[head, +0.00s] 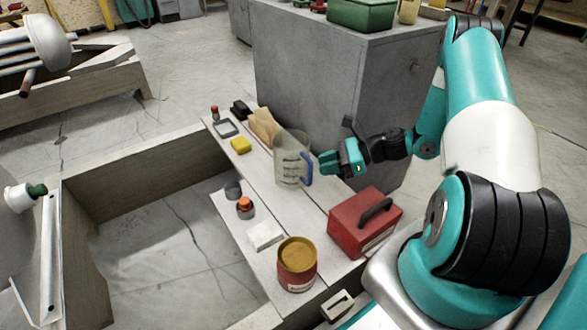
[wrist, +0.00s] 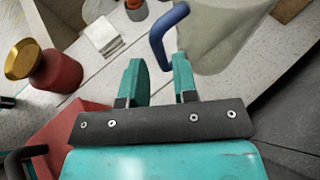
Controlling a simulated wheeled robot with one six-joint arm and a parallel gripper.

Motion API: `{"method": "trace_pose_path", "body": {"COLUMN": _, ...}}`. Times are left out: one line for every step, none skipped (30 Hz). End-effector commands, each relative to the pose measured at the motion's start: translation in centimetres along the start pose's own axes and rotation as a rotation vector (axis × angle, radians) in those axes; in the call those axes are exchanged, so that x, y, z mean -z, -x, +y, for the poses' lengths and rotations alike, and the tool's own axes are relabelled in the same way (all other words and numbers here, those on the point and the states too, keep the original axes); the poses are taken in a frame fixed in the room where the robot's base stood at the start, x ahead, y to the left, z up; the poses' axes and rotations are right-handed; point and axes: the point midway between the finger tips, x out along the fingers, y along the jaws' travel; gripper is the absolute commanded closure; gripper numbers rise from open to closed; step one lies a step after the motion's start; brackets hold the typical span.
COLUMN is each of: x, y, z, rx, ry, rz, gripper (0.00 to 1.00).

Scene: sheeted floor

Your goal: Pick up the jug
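The jug (head: 291,150) is a pale, see-through vessel with a blue handle (head: 307,168). It stands upright on the pale plank surface, its handle turned towards my gripper (head: 328,163). My gripper reaches in from the right, just beside the handle. In the wrist view the jug (wrist: 218,32) is at the top, cut off by the frame edge. My gripper's two teal fingers (wrist: 158,76) are apart there. The lower end of the blue handle (wrist: 157,42) shows between the fingertips. I see no finger closed on it, and contact is unclear.
A red box with a black handle (head: 352,232) and a red tin with a yellow top (head: 297,267) stand nearer. A white block (head: 265,236), a yellow sponge-like block (head: 241,146) and brown pieces (head: 263,127) lie around. A grey cabinet (head: 318,85) rises behind.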

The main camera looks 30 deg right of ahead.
Motion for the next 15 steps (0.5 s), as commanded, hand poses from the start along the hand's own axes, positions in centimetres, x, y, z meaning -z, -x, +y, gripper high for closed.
{"method": "trace_pose_path", "body": {"x": 0.3, "y": -0.6, "z": 0.1, "rx": -0.002, "ry": 0.000, "rz": 0.000, "gripper": 0.73}}
{"method": "trace_pose_path", "body": {"x": 0.4, "y": -1.0, "z": 0.1, "rx": -0.003, "ry": 0.001, "rz": 0.000, "gripper": 0.73}}
{"method": "trace_pose_path", "body": {"x": 0.6, "y": -1.6, "z": 0.2, "rx": -0.004, "ry": 0.000, "rz": -0.001, "gripper": 0.73}}
{"method": "trace_pose_path", "body": {"x": 0.8, "y": -2.2, "z": 0.2, "rx": -0.004, "ry": 0.001, "rz": -0.001, "gripper": 0.73}}
{"method": "trace_pose_path", "body": {"x": 0.9, "y": -2.7, "z": 0.2, "rx": -0.004, "ry": 0.001, "rz": 0.000, "gripper": 0.73}}
{"method": "trace_pose_path", "body": {"x": 1.0, "y": -3.3, "z": 0.3, "rx": -0.004, "ry": 0.001, "rz": 0.000, "gripper": 0.73}}
{"method": "trace_pose_path", "body": {"x": 0.9, "y": -3.7, "z": 0.2, "rx": -0.004, "ry": 0.002, "rz": 0.000, "gripper": 0.73}}
{"method": "trace_pose_path", "body": {"x": 0.8, "y": -4.1, "z": 0.2, "rx": -0.003, "ry": 0.002, "rz": 0.000, "gripper": 0.73}}
{"method": "trace_pose_path", "body": {"x": 0.8, "y": -4.5, "z": 0.2, "rx": -0.003, "ry": 0.001, "rz": 0.000, "gripper": 0.73}}
{"method": "trace_pose_path", "body": {"x": 0.7, "y": -4.7, "z": 0.2, "rx": -0.002, "ry": 0.001, "rz": 0.000, "gripper": 0.73}}
{"method": "trace_pose_path", "body": {"x": 0.7, "y": -4.9, "z": 0.2, "rx": -0.001, "ry": 0.001, "rz": 0.000, "gripper": 0.73}}
{"method": "trace_pose_path", "body": {"x": 0.6, "y": -5.0, "z": 0.2, "rx": -0.001, "ry": 0.001, "rz": 0.000, "gripper": 0.73}}
{"method": "trace_pose_path", "body": {"x": 0.6, "y": -5.1, "z": 0.2, "rx": 0.000, "ry": 0.000, "rz": 0.000, "gripper": 0.73}}
{"method": "trace_pose_path", "body": {"x": 0.5, "y": -5.1, "z": 0.2, "rx": 0.000, "ry": 0.000, "rz": 0.000, "gripper": 0.73}}
{"method": "trace_pose_path", "body": {"x": 0.5, "y": -5.1, "z": 0.2, "rx": 0.000, "ry": 0.000, "rz": 0.000, "gripper": 0.73}}
